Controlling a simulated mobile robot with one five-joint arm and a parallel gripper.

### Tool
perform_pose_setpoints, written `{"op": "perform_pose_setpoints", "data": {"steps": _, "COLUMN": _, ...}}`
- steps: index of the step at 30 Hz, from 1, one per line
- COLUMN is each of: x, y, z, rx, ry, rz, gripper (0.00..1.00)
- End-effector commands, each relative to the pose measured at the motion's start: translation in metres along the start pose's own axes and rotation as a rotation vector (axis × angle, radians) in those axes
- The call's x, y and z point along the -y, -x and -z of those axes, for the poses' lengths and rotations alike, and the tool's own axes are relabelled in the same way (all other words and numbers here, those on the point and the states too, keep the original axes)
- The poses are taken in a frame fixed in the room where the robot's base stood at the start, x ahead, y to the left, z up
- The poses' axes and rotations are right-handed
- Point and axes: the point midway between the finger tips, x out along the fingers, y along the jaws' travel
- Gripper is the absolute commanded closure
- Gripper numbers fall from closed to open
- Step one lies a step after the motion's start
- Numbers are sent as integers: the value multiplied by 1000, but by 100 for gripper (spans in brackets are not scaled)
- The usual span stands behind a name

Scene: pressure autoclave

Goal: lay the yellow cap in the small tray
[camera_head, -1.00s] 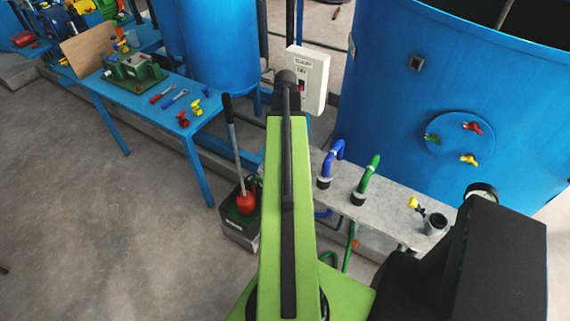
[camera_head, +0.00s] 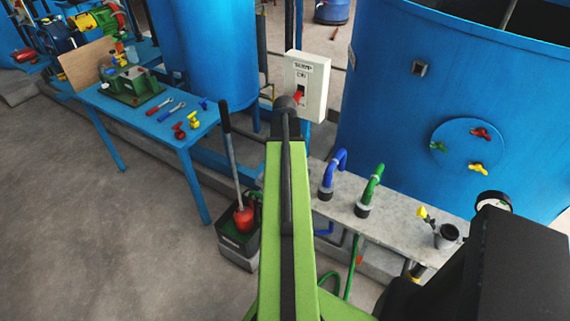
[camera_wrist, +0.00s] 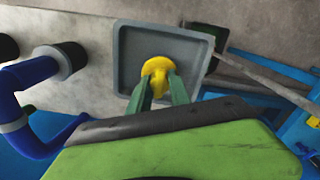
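The small tray (camera_wrist: 128,72) is grey and square with a raised rim, in the upper middle of the wrist view. The yellow cap (camera_wrist: 156,66) shows against the tray's inside, right of its middle. My gripper (camera_wrist: 160,82) has its two green fingers on either side of the cap's narrow part, and their tips appear to touch it. I cannot tell whether the cap rests on the tray floor or hangs just above it. In the head view my green arm hides the gripper, the tray and this cap.
A grey ledge (camera_head: 395,208) carries a blue pipe (camera_head: 331,174) and a green pipe (camera_head: 371,190); the blue pipe (camera_wrist: 27,75) is close on the wrist view's left. A switch box (camera_head: 306,82) stands behind my arm. A blue table (camera_head: 130,115) holds tools on the left.

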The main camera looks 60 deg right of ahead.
Motion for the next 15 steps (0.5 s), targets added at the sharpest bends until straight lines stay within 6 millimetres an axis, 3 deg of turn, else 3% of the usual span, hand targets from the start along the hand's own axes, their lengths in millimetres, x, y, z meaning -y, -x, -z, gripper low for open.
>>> {"op": "perform_pose_setpoints", "data": {"steps": 1, "x": 0, "y": 0, "z": 0, "rx": 0, "ry": 0, "rz": 0, "gripper": 69}}
{"op": "perform_pose_setpoints", "data": {"steps": 4, "x": 0, "y": 0, "z": 0, "rx": 0, "ry": 0, "rz": 0, "gripper": 56}}
{"op": "perform_pose_setpoints", "data": {"steps": 15, "x": 1, "y": 4, "z": 0, "rx": 0, "ry": 1, "rz": 0, "gripper": 56}}
